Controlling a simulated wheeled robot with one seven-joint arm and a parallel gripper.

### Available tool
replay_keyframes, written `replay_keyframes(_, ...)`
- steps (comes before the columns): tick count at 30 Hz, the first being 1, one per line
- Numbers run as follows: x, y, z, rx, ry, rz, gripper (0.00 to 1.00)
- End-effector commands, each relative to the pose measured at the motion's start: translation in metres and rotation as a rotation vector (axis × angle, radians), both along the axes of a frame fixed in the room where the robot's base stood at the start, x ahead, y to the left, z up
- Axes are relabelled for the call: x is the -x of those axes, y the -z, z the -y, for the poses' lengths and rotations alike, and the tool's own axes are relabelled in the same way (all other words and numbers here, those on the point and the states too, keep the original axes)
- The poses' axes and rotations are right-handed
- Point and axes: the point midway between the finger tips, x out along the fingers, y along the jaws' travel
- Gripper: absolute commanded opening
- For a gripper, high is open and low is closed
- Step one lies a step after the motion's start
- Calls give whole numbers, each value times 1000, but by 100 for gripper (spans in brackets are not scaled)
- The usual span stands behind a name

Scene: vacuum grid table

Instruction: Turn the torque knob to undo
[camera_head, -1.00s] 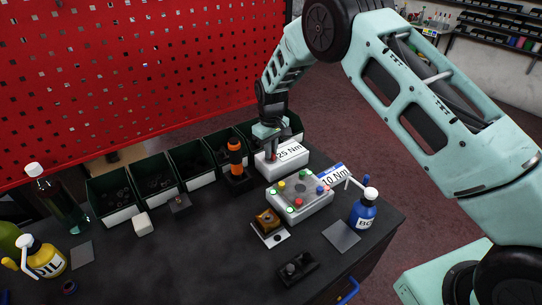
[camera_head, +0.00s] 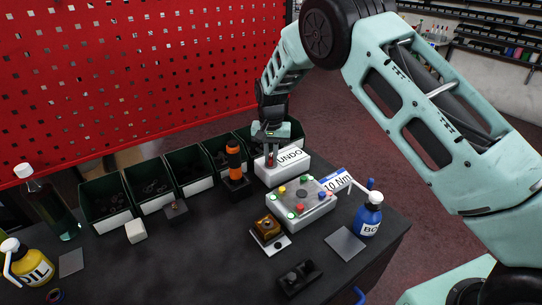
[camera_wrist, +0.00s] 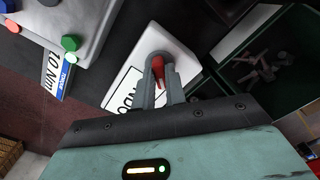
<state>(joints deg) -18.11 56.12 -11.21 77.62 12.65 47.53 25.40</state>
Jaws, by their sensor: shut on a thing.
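The torque unit is a white box (camera_head: 268,179) near the back right of the table. Its label (camera_head: 291,158) reads UNDO. My gripper (camera_head: 271,158) reaches down from above onto the left part of the box. In the wrist view the red torque knob (camera_wrist: 158,68) sits between the two grey fingers of my gripper (camera_wrist: 161,80), which are shut on it. The white box also shows around the knob in the wrist view (camera_wrist: 158,38). The fingers hide part of the knob.
An orange-and-black tool (camera_head: 234,160) stands upright left of the box. A grey box with coloured knobs (camera_head: 278,206) and a 10 Nm label (camera_head: 338,181) are in front. Dark bins (camera_head: 188,168) line the back. A blue bottle (camera_head: 368,218) stands right.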

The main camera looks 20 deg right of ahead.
Motion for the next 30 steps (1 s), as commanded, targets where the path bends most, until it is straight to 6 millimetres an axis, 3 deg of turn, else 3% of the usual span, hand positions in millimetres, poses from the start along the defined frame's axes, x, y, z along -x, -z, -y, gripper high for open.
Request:
replay_keyframes(23, -2, -2, 0, -1, 101, 5, 0)
replay_keyframes(24, -2, -2, 0, -1, 101, 5, 21)
replay_keyframes(26, -1, -2, 0, -1, 101, 5, 35)
replay_keyframes(30, -1, -1, 0, -1, 100, 4, 35)
